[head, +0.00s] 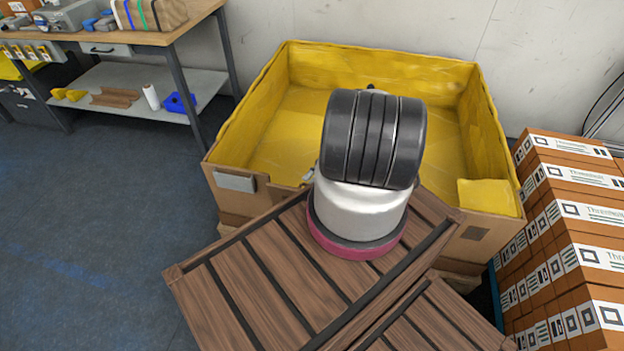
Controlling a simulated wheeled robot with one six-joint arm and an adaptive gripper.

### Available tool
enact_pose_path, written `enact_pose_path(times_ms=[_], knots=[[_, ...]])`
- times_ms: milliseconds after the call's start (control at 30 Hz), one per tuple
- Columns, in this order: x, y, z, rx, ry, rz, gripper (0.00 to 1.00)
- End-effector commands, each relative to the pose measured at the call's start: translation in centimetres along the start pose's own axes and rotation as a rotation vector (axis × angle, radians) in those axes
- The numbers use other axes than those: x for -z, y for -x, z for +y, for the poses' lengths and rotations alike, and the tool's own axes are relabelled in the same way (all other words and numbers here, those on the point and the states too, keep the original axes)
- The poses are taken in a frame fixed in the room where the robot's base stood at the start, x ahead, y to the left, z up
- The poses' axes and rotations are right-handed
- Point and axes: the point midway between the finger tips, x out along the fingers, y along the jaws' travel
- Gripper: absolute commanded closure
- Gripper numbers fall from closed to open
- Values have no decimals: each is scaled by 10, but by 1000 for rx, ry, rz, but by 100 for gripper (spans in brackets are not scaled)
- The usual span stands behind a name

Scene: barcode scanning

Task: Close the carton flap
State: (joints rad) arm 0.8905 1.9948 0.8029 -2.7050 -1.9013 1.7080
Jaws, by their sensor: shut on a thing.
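A large open-topped carton (215,183) with brown outer walls and a yellow inside stands in the middle of the head view. Its walls are upright, and I see no flap that I can tell for sure. A yellow piece (490,197) covers its front right corner inside. My own arm, black and white with a pink ring, stands in front of the carton and hides part of its floor and front wall. My gripper is not in view, so I cannot see what it holds. A small pale piece (308,175) shows beside the arm; I cannot tell what it is.
Brown cartons (570,215) with white labels are stacked close at the right. A workbench (150,38) stands at the back left, with a white roll (151,97) and a blue bin (180,103) on its lower shelf. The dark floor (90,210) at the left is clear.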

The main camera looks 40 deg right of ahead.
Motion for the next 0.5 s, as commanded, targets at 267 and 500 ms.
enact_pose_path(times_ms=[267, 500], knots=[[1, 0, -39, -2, 1, 0, 68], [1, 0, -85, 6, 0, -1, 19]])
